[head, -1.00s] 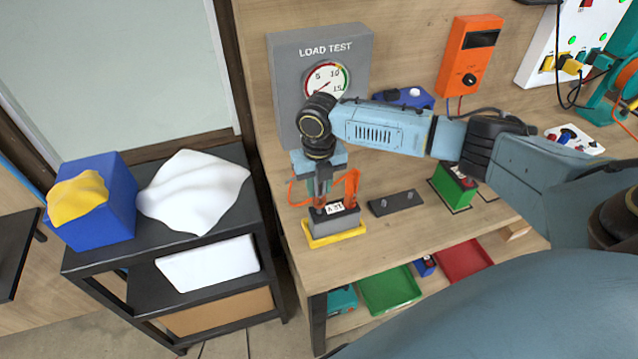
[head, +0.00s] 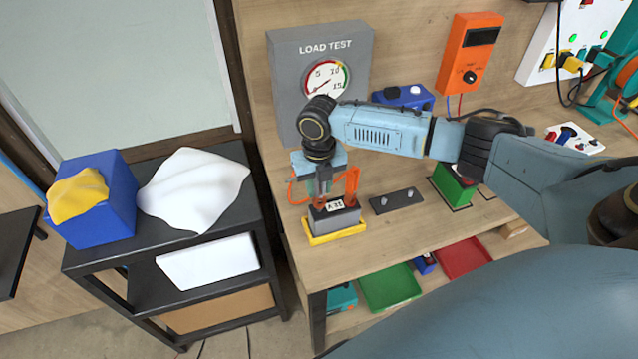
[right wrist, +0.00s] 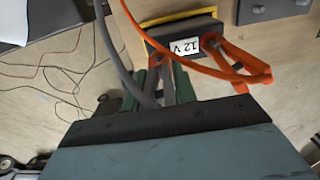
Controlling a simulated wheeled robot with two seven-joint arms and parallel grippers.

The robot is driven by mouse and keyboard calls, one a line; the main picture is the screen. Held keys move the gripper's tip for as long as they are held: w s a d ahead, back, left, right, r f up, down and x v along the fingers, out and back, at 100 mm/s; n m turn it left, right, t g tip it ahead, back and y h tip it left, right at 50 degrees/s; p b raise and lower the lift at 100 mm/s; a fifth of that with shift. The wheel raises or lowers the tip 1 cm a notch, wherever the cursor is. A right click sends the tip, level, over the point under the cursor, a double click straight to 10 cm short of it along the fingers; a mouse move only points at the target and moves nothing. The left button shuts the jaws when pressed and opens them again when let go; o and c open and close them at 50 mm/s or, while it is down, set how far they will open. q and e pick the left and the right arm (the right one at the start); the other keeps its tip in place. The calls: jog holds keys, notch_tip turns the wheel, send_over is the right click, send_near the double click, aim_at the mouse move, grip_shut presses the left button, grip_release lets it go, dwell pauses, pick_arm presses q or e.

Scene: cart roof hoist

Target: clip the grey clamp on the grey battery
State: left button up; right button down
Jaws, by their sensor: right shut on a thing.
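The grey battery (head: 346,219), with a white 12 V label, sits in a yellow tray (head: 337,236) on the bench. It also shows in the right wrist view (right wrist: 184,32). My right gripper (head: 321,192) points down over its left terminal. In the right wrist view, its fingers (right wrist: 162,88) are shut on the grey clamp (right wrist: 152,84), which has a grey cable (right wrist: 110,45). The clamp's tip is close to the left terminal; I cannot tell whether it grips it. An orange clamp (head: 352,184) stands on the other terminal. My left gripper is out of view.
A grey load test box (head: 290,75) with a gauge stands behind my gripper. A dark plate with two studs (head: 396,201) and a green battery (head: 452,188) lie to the right. A black cart (head: 110,250) stands left. The bench front is clear.

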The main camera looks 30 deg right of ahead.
jog(key=shift+f+b, duration=0.45)
jog(key=shift+f, duration=0.65)
jog(key=c, duration=1)
grip_release()
jog(key=shift+c, duration=0.2)
notch_tip(320, 180, up, 13)
jog(key=shift+r+b, duration=0.2)
jog(key=shift+b, duration=0.5)
